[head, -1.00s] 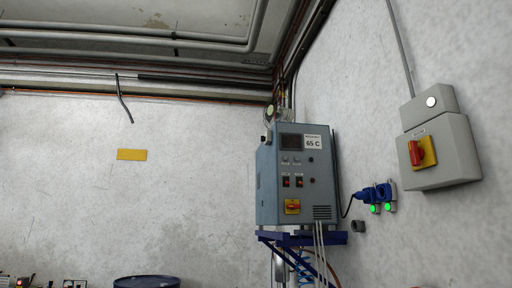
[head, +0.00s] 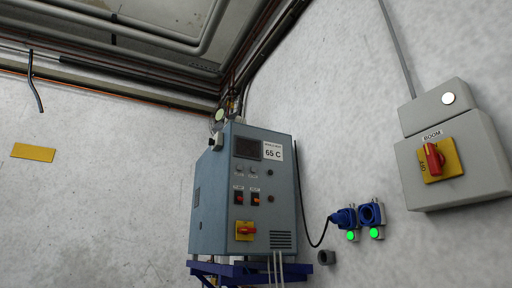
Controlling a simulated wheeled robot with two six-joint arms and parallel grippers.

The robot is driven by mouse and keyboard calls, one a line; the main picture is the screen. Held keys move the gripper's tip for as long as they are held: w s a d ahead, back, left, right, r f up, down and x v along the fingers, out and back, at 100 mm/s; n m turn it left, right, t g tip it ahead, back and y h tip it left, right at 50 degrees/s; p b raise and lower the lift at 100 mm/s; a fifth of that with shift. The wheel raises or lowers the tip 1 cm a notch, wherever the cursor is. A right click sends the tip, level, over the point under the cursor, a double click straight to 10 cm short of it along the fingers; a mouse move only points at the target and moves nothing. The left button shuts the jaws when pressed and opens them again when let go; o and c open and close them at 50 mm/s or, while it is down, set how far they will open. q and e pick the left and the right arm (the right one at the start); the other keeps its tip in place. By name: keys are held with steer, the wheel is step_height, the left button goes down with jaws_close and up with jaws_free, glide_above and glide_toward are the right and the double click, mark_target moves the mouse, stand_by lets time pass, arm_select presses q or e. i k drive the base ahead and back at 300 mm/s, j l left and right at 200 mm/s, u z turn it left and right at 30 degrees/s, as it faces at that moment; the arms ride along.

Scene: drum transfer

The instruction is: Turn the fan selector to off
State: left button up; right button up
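A blue-grey control cabinet (head: 215,205) stands against the wall corner in the head view. The small captions are too fine to read, so I cannot tell which control is the fan selector. On the right wall, a grey box (head: 475,155) has a red rotary handle (head: 433,157) on a yellow plate, nearly upright, with a label seeming to read "BOOM". Neither gripper is in view.
Two blue sockets (head: 372,214) with green lights sit on the wall between cabinet and grey box, one with a cable plugged in. The cabinet rests on a blue bracket (head: 235,271). A yellow plate (head: 33,152) is on the left wall. Pipes run overhead.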

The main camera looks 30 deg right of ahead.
mark_target(211, 142)
steer(key=i+z, duration=0.1)
steer(key=z, duration=1.2)
steer(key=i+j+z, duration=0.25)
steer(key=j, duration=0.2)
steer(key=i+j+z, duration=0.1)
steer(key=j+z, duration=0.15)
steer(key=j, duration=0.25)
steer(key=i+j+z, duration=0.1)
steer(key=j+z, duration=0.15)
steer(key=j, duration=0.25)
steer(key=i+j+z, duration=0.1)
steer(key=j+z, duration=0.15)
steer(key=j, duration=0.3)
